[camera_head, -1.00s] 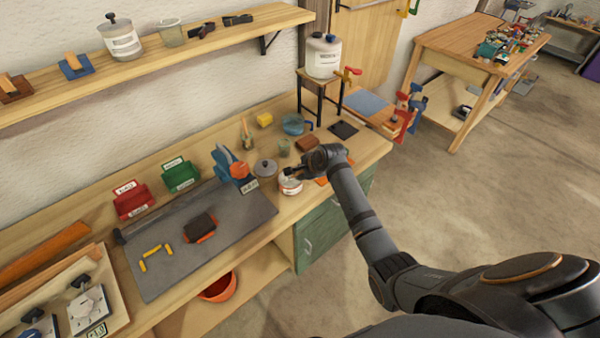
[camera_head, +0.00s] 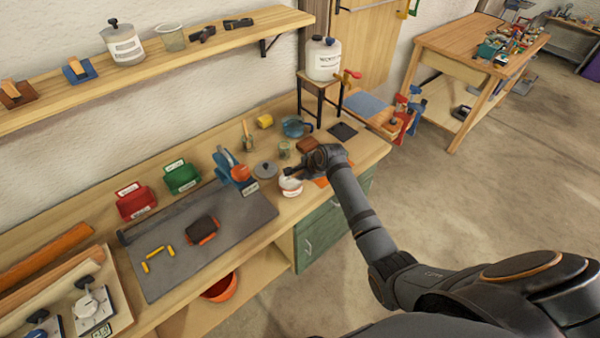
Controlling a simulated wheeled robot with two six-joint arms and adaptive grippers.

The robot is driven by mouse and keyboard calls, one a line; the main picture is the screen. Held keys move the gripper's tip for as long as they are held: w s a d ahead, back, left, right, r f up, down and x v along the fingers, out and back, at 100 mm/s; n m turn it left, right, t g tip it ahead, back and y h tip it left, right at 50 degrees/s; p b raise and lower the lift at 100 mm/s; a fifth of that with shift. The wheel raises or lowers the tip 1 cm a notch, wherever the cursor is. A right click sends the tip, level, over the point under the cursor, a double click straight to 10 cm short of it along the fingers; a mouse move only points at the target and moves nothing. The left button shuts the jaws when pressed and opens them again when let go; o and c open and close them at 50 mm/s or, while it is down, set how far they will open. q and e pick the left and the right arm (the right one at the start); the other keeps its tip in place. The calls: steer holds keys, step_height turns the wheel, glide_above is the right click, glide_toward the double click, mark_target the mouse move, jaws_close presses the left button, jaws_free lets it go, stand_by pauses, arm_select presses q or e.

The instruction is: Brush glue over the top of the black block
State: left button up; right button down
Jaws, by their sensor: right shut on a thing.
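The black block (camera_head: 202,229) lies on the grey mat (camera_head: 160,279), with orange showing along its edges. A small white pot (camera_head: 290,187) with a red marking stands on the bench to the right of the mat. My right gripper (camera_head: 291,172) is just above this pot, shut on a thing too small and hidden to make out. A grey lid-like disc with a knob (camera_head: 265,170) is left of the pot. A brush (camera_head: 246,132) stands upright at the back of the bench. My left gripper is not in view.
Yellow strips (camera_head: 159,252) lie on the mat left of the block. Red (camera_head: 135,202) and green (camera_head: 182,178) bins stand behind it. A blue and orange tool (camera_head: 236,170) stands at the mat's right end. A white canister (camera_head: 323,60) is on a raised stand.

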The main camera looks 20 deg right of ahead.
steer(key=shift+r+p, duration=0.35)
steer(key=shift+r, duration=0.35)
step_height(320, 180, up, 2)
steer(key=shift+r+p, duration=0.15)
steer(key=shift+p, duration=0.55)
steer(key=shift+r, duration=0.2)
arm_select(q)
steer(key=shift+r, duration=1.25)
arm_select(e)
steer(key=shift+r, duration=0.75)
